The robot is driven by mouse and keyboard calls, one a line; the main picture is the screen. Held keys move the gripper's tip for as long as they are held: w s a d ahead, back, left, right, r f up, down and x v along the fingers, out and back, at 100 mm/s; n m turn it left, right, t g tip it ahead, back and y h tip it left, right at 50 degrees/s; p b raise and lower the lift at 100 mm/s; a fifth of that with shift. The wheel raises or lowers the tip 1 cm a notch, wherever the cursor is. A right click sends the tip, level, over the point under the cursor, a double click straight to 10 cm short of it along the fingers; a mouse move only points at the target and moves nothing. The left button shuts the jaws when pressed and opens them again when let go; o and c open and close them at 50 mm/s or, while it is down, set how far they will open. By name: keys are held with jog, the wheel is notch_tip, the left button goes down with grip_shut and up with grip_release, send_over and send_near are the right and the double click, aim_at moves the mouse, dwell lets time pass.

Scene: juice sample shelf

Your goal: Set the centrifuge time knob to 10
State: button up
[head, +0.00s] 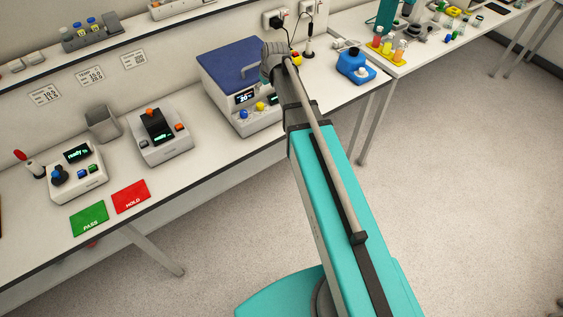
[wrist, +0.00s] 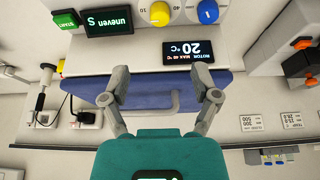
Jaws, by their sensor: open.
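The white centrifuge (head: 243,118) with its blue lid (head: 243,62) stands on the bench in the head view. Its front has a yellow knob (head: 260,106) and a blue knob (head: 243,114). In the wrist view, upside down, the yellow knob (wrist: 160,13) sits between the printed marks 40 and 10, with the blue knob (wrist: 208,11) to its right. Where the yellow knob points is unclear. A display (wrist: 190,51) reads 20 °C; another (wrist: 109,22) reads "uneven". My gripper (wrist: 161,97) is open and empty over the lid, apart from the knobs.
A green START button (wrist: 67,20) sits beside the "uneven" display. The lid handle (wrist: 160,107) lies between my fingers in the picture. Wall sockets (head: 277,19) are behind.

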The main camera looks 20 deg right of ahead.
jog(key=s+f+m+g+b, duration=0.1)
jog(key=s+f+b, duration=0.3)
jog(key=s, duration=0.4)
jog(key=s+a+f+m+g+h+b, duration=0.1)
jog(key=s+f+b, duration=0.3)
jog(key=s, duration=0.4)
jog(key=s+f+m+g+b, duration=0.1)
jog(key=s+f+b, duration=0.3)
jog(key=s, duration=0.5)
jog(key=shift+a+f+g, duration=0.3)
jog(key=shift+f+g, duration=0.4)
dwell(1.2)
jog(key=shift+d, duration=0.1)
